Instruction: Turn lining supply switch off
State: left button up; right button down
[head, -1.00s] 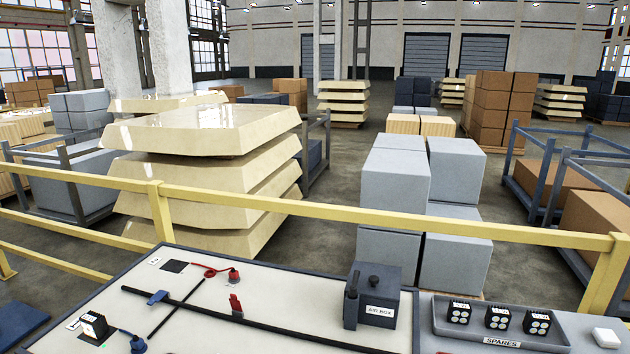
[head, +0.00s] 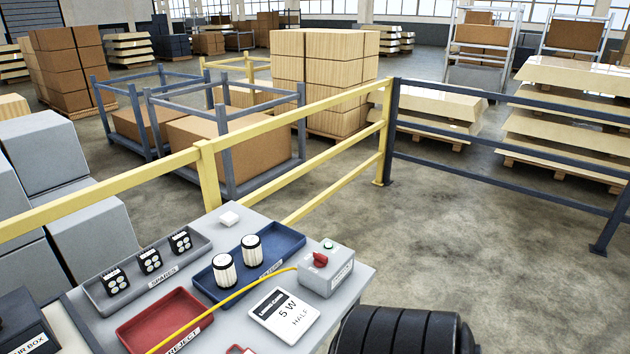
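A grey box with a red rotary knob (head: 320,259) stands on the right end of the bench in the head view. A small light-coloured round part sits on its top behind the knob. The label on its front is too small to read, so I cannot confirm that it is the lining supply switch, and the knob's setting is unclear. A yellow cable (head: 235,300) runs from the box's left side toward the lower left. Neither of my grippers is in view.
A blue tray (head: 215,285) holds two white cylinders; a red REJECT tray (head: 140,330) and a grey SPARES tray (head: 104,304) are left. A yellow rail (head: 290,125) runs behind; a black ribbed object (head: 400,332) is lower right.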

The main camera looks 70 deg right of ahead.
aim_at(320, 261)
jog(key=z, duration=2.2)
